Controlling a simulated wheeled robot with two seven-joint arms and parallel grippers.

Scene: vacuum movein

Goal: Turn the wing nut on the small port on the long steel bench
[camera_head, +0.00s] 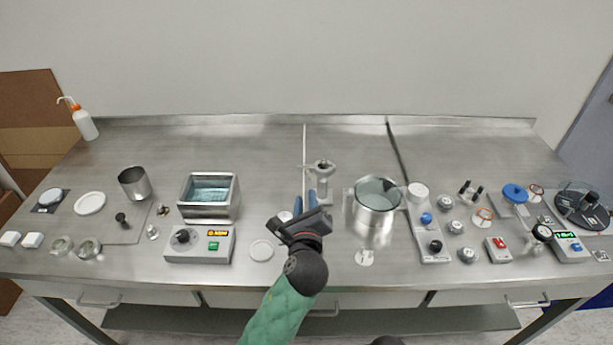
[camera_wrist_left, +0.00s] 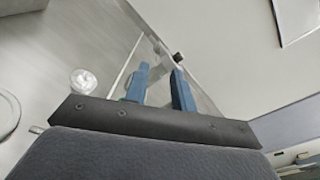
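A small metal port (camera_head: 322,170) stands on the long steel bench (camera_head: 260,145) near its middle. A small clamp-like piece juts from its left side; the wing nut is too small to make out clearly. My left gripper (camera_head: 305,196) is just in front of and left of the port, its blue fingers pointing toward it. In the left wrist view the fingers (camera_wrist_left: 160,70) are apart with nothing gripped between them. A small dark piece (camera_wrist_left: 179,57) shows just past the right fingertip; I cannot tell what it is. My right gripper is out of view.
A steel pot (camera_head: 377,208) stands right of the gripper. A control box (camera_head: 200,244) and water bath (camera_head: 209,205) stand left. White discs (camera_head: 261,250) lie near the front. The back middle of the bench is clear.

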